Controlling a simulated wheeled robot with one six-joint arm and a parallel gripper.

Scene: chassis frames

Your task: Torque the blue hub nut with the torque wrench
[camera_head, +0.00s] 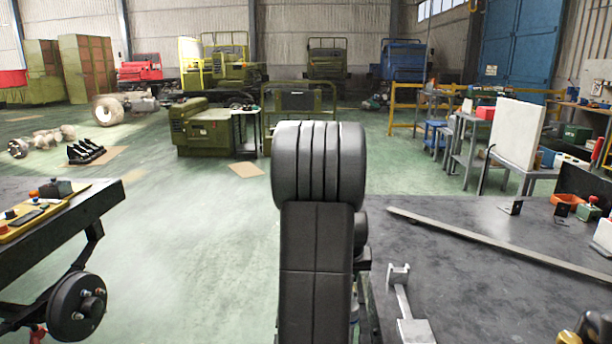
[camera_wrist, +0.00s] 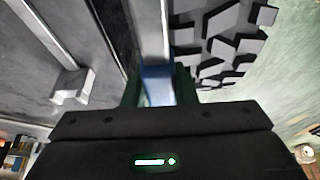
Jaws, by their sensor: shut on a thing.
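In the wrist view my gripper (camera_wrist: 157,90) is shut on a blue grip with a pale metal shaft, which looks like the torque wrench (camera_wrist: 154,35). The shaft runs up out of that view, and its far end is not seen. In the head view my own arm hides the gripper and the held tool. A dark round hub (camera_head: 77,307) with several studs or nuts hangs below the left bench at lower left. No blue nut can be made out on it. The held tool's position relative to the hub cannot be told.
The right bench (camera_head: 460,260) carries a long metal bar (camera_head: 500,240) and a grey metal tool (camera_head: 403,303). A treaded tyre (camera_wrist: 215,45) is close beside the held tool in the wrist view. The left bench (camera_head: 95,208) holds a yellow tray (camera_head: 75,195). Green floor lies open between the benches.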

